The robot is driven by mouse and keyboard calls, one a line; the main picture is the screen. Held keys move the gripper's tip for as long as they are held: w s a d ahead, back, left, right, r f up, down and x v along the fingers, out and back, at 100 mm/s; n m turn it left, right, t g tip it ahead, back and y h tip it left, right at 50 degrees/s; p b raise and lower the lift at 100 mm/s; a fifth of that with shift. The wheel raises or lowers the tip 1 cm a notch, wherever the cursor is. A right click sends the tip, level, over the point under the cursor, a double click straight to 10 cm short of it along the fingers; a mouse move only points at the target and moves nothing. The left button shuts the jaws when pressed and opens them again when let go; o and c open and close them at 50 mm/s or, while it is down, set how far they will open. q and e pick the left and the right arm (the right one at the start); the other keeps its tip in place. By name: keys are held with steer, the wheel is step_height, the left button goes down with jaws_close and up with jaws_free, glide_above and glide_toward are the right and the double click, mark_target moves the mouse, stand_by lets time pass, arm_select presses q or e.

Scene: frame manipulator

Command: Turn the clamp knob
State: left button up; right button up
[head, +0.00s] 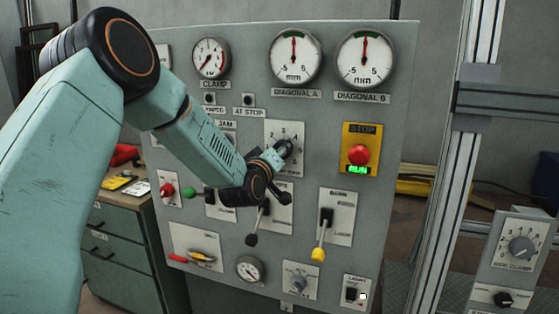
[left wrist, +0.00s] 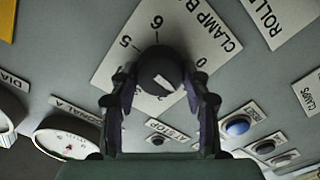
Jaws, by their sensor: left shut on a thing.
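The clamp knob (left wrist: 158,68) is a dark round knob with a white mark, on a pale dial plate (left wrist: 118,62) lettered "CLAMP B…". In the head view, my left gripper (head: 283,150) reaches the same plate (head: 297,130) in the middle of the grey panel and mostly covers the knob. My right gripper is in neither view.
Around the plate on the panel (head: 395,110) are gauges (head: 294,57), a red stop button (head: 358,155) with a green "RUN" light, a black-handled lever (head: 251,240) and a yellow-handled lever (head: 318,254). A drawer cabinet (head: 120,255) stands left; metal frame posts (head: 450,170) stand right.

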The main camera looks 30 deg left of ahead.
arm_select(q)
steer(key=shift+d+f+n+b, duration=0.1)
steer(key=shift+f+n+b, duration=0.05)
steer(key=shift+n+b, duration=1.25)
steer(key=shift+a+f+n+b, duration=0.15)
steer(key=shift+n+b, duration=0.8)
steer(key=shift+n, duration=0.85)
steer(key=shift+d+f+n+b, duration=0.15)
steer(key=shift+n+b, duration=1.05)
steer(key=shift+n, duration=0.4)
steer(key=o, duration=0.7)
steer(key=shift+s, duration=0.1)
steer(key=o, duration=0.4)
steer(key=shift+r, duration=0.25)
steer(key=shift+o, duration=0.2)
steer(key=v, duration=1.2)
